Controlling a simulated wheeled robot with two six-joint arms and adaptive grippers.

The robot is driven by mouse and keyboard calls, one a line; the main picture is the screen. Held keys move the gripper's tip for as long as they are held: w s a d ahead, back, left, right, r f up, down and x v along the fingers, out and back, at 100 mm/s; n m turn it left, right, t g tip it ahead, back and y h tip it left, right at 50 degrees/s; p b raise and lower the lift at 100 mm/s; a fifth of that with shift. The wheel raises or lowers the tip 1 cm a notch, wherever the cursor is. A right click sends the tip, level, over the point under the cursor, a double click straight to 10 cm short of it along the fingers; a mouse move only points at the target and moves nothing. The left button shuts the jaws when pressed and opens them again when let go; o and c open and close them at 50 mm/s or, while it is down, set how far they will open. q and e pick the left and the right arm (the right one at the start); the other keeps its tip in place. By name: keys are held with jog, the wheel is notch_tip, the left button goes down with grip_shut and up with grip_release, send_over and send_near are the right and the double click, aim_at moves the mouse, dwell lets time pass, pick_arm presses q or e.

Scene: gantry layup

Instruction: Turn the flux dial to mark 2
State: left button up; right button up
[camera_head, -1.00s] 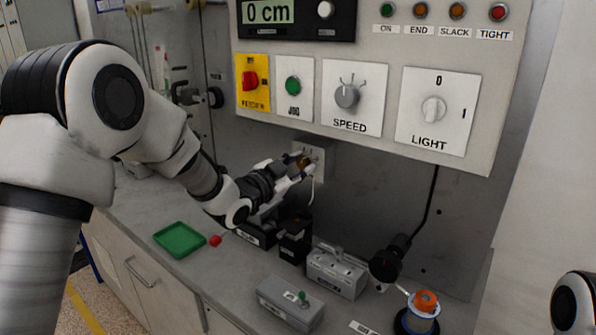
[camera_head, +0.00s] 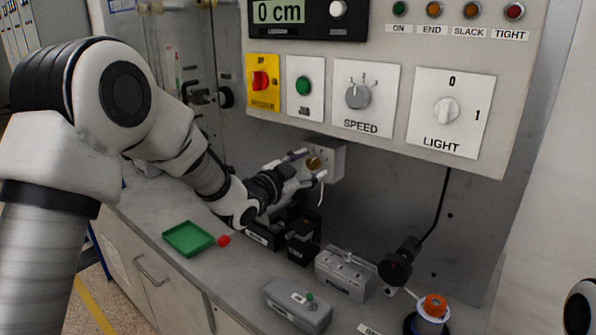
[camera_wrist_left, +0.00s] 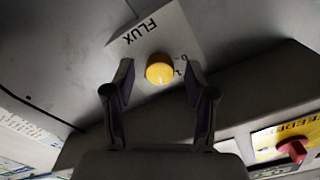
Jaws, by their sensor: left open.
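The flux dial is a round yellow knob (camera_wrist_left: 159,69) on a pale plate marked FLUX (camera_wrist_left: 136,38). In the wrist view the plate is tilted and its marks beside the knob are partly hidden by a finger. I cannot tell which mark the dial points to. In the head view the knob (camera_head: 313,163) sits on a small box under the control panel. My left gripper (camera_head: 311,166) is open in front of it. In the wrist view its two fingers (camera_wrist_left: 160,82) stand on either side of the knob, with visible gaps.
The control panel (camera_head: 400,120) overhangs just above, with speed (camera_head: 358,96) and light (camera_head: 446,111) knobs. Below, the bench holds a green tray (camera_head: 188,239), a red piece (camera_head: 223,240), grey boxes (camera_head: 345,274) and an orange-topped spool (camera_head: 434,306).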

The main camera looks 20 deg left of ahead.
pick_arm(q)
jog(key=v, duration=1.1)
jog(key=shift+s, duration=0.1)
